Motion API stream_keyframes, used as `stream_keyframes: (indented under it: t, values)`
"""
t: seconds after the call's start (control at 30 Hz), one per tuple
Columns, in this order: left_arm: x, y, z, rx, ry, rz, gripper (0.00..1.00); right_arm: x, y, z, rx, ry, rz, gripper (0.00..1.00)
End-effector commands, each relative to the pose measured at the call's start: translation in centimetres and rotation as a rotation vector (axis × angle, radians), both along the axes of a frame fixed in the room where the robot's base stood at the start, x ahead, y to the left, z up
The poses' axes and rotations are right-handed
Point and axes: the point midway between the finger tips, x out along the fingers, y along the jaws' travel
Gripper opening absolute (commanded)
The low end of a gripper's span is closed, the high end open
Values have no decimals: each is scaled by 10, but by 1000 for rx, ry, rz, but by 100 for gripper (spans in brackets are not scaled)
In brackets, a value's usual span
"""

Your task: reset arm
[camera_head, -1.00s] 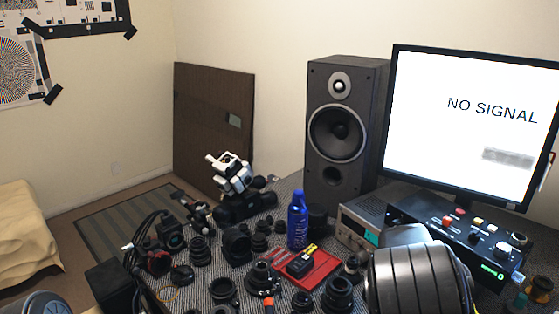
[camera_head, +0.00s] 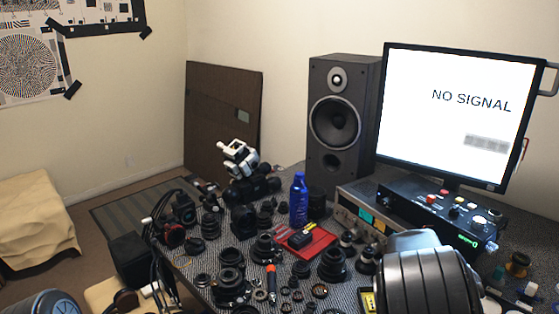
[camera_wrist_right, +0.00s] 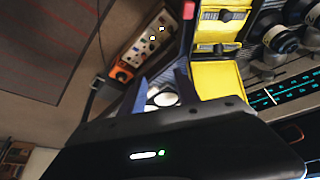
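In the head view a thick black and grey link of my right arm (camera_head: 430,280) covers the bottom right, over the front of the table. No gripper shows in the head view. A rounded part at the bottom left corner looks like my left arm (camera_head: 45,303). In the right wrist view the dark body with a green light looks like part of my right gripper. Two bluish finger-like shapes (camera_wrist_right: 162,92) rise behind it, with pale round things between or beyond them. I cannot tell whether they hold anything.
The patterned table is crowded with black lenses and parts, a blue bottle (camera_head: 299,200), a red tray (camera_head: 318,246) and an orange-handled screwdriver (camera_head: 271,280). A speaker (camera_head: 342,170), monitor (camera_head: 450,140) and control box (camera_head: 440,212) stand behind. Yellow blocks (camera_wrist_right: 218,78) fill the wrist view's upper middle.

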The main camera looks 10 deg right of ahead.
Motion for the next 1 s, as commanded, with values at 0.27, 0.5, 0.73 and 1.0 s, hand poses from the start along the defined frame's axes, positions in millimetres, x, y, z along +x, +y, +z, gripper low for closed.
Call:
stream_keyframes:
  t: [0.27, 0.5, 0.73, 1.0]
  values:
    - [-1, 0, 0, 0, 2, -1, 38, 24, 39, -39, -9, 9, 415, 38]
    - [-1, 0, 0, 0, 2, -1, 38, 7, 112, -122, 30, 64, 866, 38]
    - [-1, 0, 0, 0, 2, -1, 38, -80, 219, -216, 165, 87, 1308, 38]
    - [-1, 0, 0, 0, 2, -1, 38, -211, 339, -243, 484, 18, 1455, 38]
